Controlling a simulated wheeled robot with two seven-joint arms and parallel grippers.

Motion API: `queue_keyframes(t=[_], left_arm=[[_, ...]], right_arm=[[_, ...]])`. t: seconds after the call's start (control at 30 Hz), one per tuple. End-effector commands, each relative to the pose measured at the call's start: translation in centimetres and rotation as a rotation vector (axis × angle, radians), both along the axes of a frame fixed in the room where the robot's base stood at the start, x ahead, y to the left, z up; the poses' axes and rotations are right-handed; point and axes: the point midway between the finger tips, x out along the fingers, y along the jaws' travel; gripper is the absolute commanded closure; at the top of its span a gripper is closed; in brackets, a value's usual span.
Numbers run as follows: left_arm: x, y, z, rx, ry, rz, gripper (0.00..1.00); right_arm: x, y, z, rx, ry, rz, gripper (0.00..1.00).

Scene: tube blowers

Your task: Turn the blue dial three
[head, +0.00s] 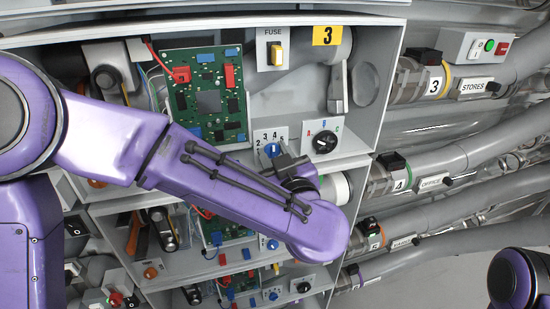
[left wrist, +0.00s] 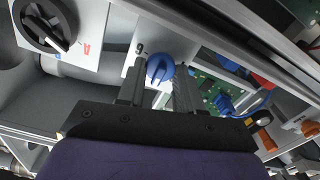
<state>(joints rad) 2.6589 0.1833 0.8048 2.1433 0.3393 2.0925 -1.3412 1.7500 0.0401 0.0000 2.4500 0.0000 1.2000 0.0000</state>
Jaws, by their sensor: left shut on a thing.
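The blue dial (head: 271,150) is on a white plate in the top compartment, marked with a yellow 3 label (head: 327,36). The digits 2, 3, 4 and 5 show around it. My left gripper (head: 284,163) reaches up to it from below. In the left wrist view, the blue dial (left wrist: 160,70) lies between the two fingertips of the left gripper (left wrist: 159,80), which is shut on it. A digit shows beside the dial there. My right gripper is out of view.
A black knob (head: 325,142) with letters sits right of the dial. A green circuit board (head: 205,98) with red and blue parts stands to the left. Lower compartments hold similar blue dials (head: 272,244). Tubes run along the right.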

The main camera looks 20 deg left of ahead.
Motion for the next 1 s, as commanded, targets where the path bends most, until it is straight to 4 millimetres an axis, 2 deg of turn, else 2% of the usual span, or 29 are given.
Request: queue_keyframes(t=[0.5,1.0], left_arm=[[-0.1,0.1,-0.2,-0.246,-0.166,0.001,0.95],[-0.1,0.1,-0.1,-0.281,-0.188,0.002,0.95]], right_arm=[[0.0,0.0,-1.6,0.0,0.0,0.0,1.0],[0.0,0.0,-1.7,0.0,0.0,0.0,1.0]])
